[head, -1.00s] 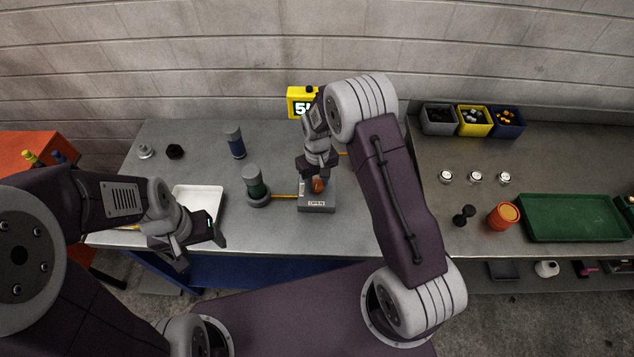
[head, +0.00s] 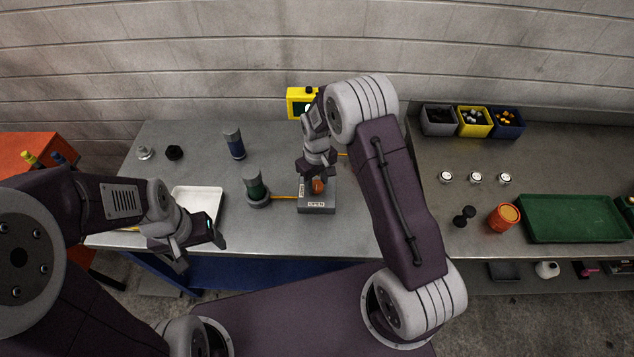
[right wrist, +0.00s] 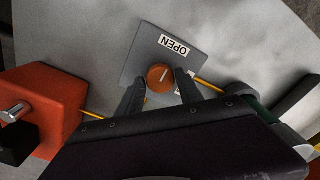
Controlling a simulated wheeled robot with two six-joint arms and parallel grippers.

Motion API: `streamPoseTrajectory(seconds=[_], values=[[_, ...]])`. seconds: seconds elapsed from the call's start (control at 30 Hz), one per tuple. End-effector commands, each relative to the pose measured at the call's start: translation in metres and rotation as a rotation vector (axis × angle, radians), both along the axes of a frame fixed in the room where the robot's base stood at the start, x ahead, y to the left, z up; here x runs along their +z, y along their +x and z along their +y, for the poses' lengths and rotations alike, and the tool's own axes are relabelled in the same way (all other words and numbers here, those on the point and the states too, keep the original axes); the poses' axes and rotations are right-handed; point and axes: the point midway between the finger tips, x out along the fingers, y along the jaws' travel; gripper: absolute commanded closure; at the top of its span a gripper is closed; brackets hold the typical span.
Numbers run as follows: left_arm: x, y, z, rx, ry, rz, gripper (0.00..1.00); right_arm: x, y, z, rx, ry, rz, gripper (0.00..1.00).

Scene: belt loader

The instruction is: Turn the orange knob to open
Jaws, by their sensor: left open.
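The orange knob (head: 317,186) sits on a small grey block (head: 318,208) with an OPEN label on its front side and another label at its left. In the right wrist view the knob (right wrist: 160,78) has a pale pointer line slanting toward the upper right, between the OPEN label (right wrist: 174,46) and the second, partly hidden label. My right gripper (head: 316,172) is just above the knob. Its fingers (right wrist: 158,88) are apart, one on each side of the knob, with gaps visible. My left gripper (head: 204,246) is open and empty near the bench's front edge.
A blue cylinder (head: 235,143), a white tray (head: 206,198) and a yellow display box (head: 299,102) are also on the bench. The right bench holds bins and a green tray (head: 570,220).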

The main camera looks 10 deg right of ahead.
Motion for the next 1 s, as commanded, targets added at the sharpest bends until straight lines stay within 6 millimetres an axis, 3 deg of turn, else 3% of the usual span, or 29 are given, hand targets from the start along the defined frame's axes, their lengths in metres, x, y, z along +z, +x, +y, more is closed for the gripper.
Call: streamPoseTrajectory(seconds=[0.37, 0.47, 0.73, 1.0], values=[[-0.001, 0.0, 0.0, 0.0, 0.0, 0.0, 0.29, 0.001, -0.001, 0.0, -0.002, 0.0, 0.004, 0.41], [-0.006, 0.0, 0.0, 0.0, 0.0, 0.0, 0.29, 0.014, 0.0, 0.0, -0.002, 0.0, 0.0, 0.41], [-0.019, 0.0, 0.0, 0.0, 0.0, 0.0, 0.29, 0.072, 0.0, 0.0, -0.002, 0.0, -0.001, 0.41], [-0.021, 0.0, 0.0, 0.0, 0.0, 0.0, 0.29, 0.09, -0.002, 0.0, -0.002, 0.0, 0.005, 0.41]])
